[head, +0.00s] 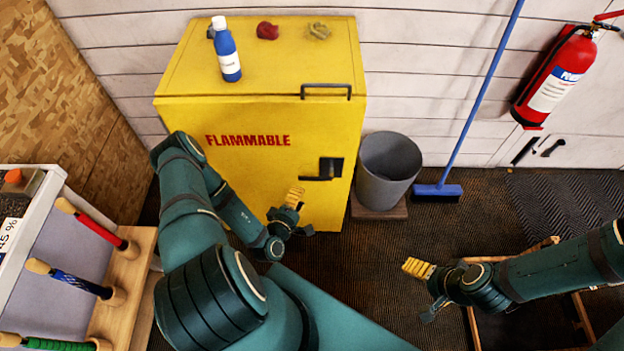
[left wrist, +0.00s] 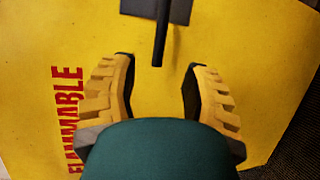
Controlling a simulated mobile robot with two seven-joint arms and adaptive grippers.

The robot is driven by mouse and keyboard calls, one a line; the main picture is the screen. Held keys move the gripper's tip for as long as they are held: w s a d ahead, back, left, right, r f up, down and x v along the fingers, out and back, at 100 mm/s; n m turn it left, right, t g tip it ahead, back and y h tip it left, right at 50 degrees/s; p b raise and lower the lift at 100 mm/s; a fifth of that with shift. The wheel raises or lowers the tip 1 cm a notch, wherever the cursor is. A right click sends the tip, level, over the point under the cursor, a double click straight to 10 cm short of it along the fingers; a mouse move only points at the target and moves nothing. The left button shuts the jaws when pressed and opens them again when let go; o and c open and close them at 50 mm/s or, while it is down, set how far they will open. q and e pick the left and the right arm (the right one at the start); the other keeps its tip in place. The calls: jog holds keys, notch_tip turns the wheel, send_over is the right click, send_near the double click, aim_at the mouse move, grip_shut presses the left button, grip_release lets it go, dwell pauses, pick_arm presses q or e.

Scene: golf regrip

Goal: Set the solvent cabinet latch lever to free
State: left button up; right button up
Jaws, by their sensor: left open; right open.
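The yellow solvent cabinet (head: 235,170), marked FLAMMABLE, stands against the wall. Its black latch lever (head: 318,178) extends left from a dark plate (head: 331,167) on the front, roughly level. In the left wrist view the lever (left wrist: 160,40) points down from its plate toward the gap between the fingers. My left gripper (head: 296,206) is in front of the cabinet, below and left of the plate. In the left wrist view it (left wrist: 160,92) is open, with the lever's tip just beyond the fingertips. My right gripper (head: 418,274) is open and empty over the floor at the right.
A blue bottle (head: 228,52), a red lump (head: 267,31) and a tan lump (head: 319,31) sit on the cabinet. A grey bin (head: 387,172) and a blue broom (head: 438,190) stand right of it. A wooden rack (head: 125,285) of clubs is at left.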

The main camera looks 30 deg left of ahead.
aim_at(311, 177)
pick_arm(q)
jog(key=b+x, duration=0.2)
jog(key=x, duration=0.8)
jog(key=shift+d, duration=0.15)
grip_shut()
